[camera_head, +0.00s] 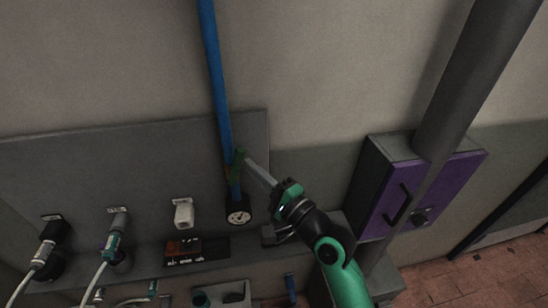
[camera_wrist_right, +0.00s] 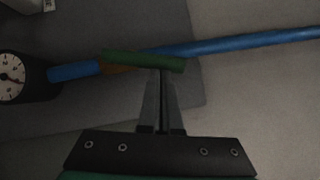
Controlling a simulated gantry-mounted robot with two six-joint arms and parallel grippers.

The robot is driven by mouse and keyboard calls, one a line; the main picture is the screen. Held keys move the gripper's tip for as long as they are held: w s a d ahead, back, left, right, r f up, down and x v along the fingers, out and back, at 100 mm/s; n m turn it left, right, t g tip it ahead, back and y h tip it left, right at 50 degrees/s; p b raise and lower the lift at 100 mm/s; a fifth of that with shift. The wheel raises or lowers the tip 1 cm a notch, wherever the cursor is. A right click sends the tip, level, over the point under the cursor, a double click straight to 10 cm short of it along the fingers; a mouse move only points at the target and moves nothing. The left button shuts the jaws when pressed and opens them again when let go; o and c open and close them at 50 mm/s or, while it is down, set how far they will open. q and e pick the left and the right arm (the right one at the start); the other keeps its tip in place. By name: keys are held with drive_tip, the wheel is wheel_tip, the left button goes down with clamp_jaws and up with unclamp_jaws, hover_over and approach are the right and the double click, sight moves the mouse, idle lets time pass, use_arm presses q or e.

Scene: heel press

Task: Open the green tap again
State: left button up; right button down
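The green tap handle (camera_head: 238,158) is on the blue pipe (camera_head: 215,70) that runs down the grey wall panel. In the right wrist view the green tap handle (camera_wrist_right: 145,60) lies at a shallow angle across the pipe (camera_wrist_right: 245,43), close to the pipe's line. An orange-brown tap body (camera_wrist_right: 117,69) shows partly behind it. My right gripper (camera_head: 247,157) reaches the handle from the right. In the wrist view the right gripper's fingers (camera_wrist_right: 163,73) are together, with their tips at the handle's right part; whether they touch is unclear. My left gripper is not in view.
A round gauge (camera_head: 238,217) sits below the tap. A purple-fronted box (camera_head: 440,190) with a black handle stands to the right, beside a thick grey pipe (camera_head: 470,80). A white socket (camera_head: 184,213) and cabled connectors are on the left. The wall above is bare.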

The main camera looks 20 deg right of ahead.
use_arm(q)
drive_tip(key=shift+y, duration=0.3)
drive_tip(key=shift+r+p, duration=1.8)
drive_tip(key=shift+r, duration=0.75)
use_arm(e)
drive_tip(key=shift+w+a+r+n+g, duration=0.2)
drive_tip(key=shift+a+r+n+g, duration=0.35)
drive_tip(key=shift+a+n, duration=0.35)
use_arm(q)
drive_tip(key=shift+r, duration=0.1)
use_arm(e)
drive_tip(key=shift+s+d, duration=0.1)
drive_tip(key=shift+d, duration=0.15)
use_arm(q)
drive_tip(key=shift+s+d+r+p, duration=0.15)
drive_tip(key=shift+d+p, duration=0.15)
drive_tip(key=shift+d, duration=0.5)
use_arm(e)
drive_tip(key=d+v, duration=0.2)
drive_tip(key=v, duration=1)
drive_tip(key=shift+r, duration=0.2)
drive_tip(key=shift+d, duration=0.15)
